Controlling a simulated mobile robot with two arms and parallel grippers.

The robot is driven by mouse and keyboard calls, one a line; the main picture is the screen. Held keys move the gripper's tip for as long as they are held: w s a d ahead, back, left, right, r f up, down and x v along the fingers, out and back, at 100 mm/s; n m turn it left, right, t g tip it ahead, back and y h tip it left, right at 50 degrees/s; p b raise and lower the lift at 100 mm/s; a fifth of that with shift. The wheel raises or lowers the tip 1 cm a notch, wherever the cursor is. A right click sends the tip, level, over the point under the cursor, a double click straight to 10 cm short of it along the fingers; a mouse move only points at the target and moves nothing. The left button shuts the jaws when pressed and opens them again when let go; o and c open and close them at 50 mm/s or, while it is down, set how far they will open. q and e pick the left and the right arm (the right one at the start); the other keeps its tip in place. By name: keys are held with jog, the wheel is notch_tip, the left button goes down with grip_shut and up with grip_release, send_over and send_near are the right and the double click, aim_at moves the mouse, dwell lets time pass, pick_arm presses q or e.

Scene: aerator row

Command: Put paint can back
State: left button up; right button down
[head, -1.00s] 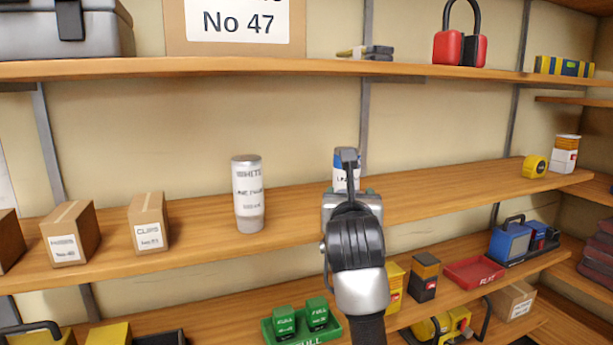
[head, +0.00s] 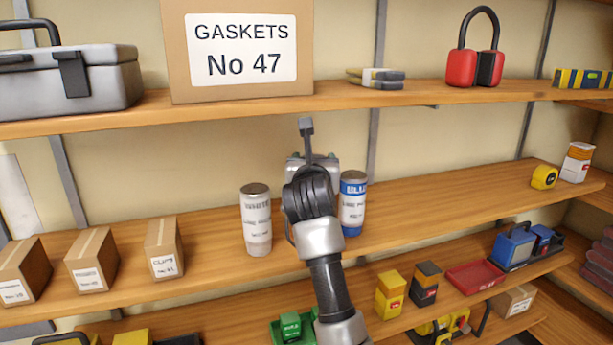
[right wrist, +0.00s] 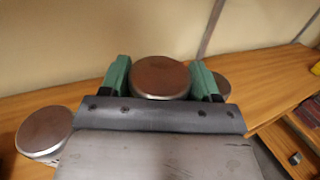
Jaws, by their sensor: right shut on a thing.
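My right gripper (head: 312,160) is at the middle shelf, between a white-labelled can (head: 257,222) on its left and a blue-labelled can (head: 352,205) on its right. In the right wrist view its green fingers (right wrist: 160,80) are shut on a paint can with a round brownish lid (right wrist: 161,76). My gripper and arm hide this can in the head view, so I cannot tell whether its base touches the shelf. The lids of the white can (right wrist: 45,131) and the blue can (right wrist: 221,84) show on either side of the gripper. My left gripper is not in view.
Small cardboard boxes (head: 92,262) stand on the middle shelf (head: 440,205) at left. A tape measure (head: 544,177) and another can (head: 577,162) stand at its right end. The upper shelf (head: 330,101) runs above.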

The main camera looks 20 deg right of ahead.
jog(key=f, duration=0.1)
jog(key=w+f+p, duration=0.1)
jog(key=f, duration=0.1)
jog(key=a+f+p, duration=0.1)
jog(key=shift+w+f, duration=0.2)
jog(key=shift+f, duration=0.35)
jog(key=shift+f, duration=0.1)
jog(key=shift+c, duration=1.3)
grip_release()
